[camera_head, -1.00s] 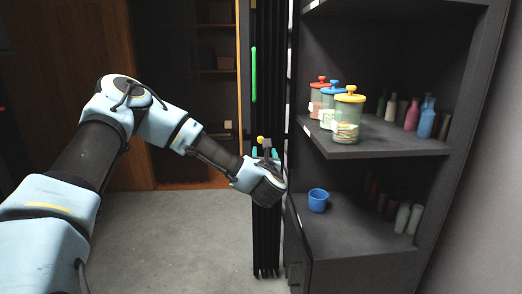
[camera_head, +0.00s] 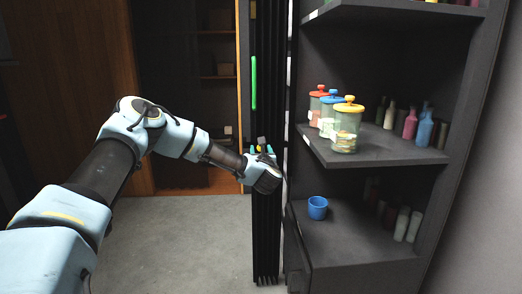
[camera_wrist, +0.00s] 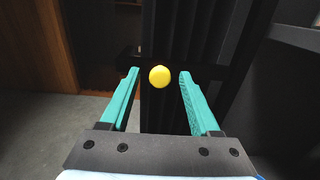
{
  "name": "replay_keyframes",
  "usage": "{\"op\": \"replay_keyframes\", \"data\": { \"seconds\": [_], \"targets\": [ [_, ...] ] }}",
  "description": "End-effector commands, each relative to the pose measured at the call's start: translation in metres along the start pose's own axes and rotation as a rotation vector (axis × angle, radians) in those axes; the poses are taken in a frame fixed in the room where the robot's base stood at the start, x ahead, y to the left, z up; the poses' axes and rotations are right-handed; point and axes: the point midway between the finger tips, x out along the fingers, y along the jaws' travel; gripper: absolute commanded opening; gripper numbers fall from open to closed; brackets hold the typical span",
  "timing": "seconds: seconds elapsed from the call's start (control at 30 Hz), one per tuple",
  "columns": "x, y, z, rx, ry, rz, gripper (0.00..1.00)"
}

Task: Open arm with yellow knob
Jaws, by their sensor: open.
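The yellow knob (camera_wrist: 159,76) shows in the wrist view as a small round ball in front of a dark upright panel. It sits in the gap between the fingertips of my gripper (camera_wrist: 158,73), with space on both sides. The teal fingers are open and hold nothing. In the head view my gripper (camera_head: 262,149) is in front of the black ribbed upright panel (camera_head: 267,225), and a small bit of yellow, likely the knob (camera_head: 269,148), shows among the fingers. The part bearing the knob is mostly hidden. How deep the knob lies between the fingers is hard to tell.
A dark shelf unit (camera_head: 375,153) stands close on the right, with lidded jars (camera_head: 345,132), bottles and a blue cup (camera_head: 317,208). A green strip (camera_head: 253,83) runs upright above my gripper. The grey floor (camera_head: 180,240) at left is clear.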

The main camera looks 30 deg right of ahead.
Motion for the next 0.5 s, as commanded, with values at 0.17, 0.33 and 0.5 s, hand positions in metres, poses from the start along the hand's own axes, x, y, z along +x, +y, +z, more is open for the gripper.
{"op": "replay_keyframes", "data": {
  "seconds": [0.17,0.33,0.5],
  "targets": [
    [0.0001,-0.0002,-0.0002,0.000,0.000,-0.001,0.63],
    [0.0000,-0.0002,0.0000,0.001,0.000,-0.001,0.47],
    [-0.0001,-0.0001,0.0000,0.001,0.000,0.000,0.28]
  ]
}}
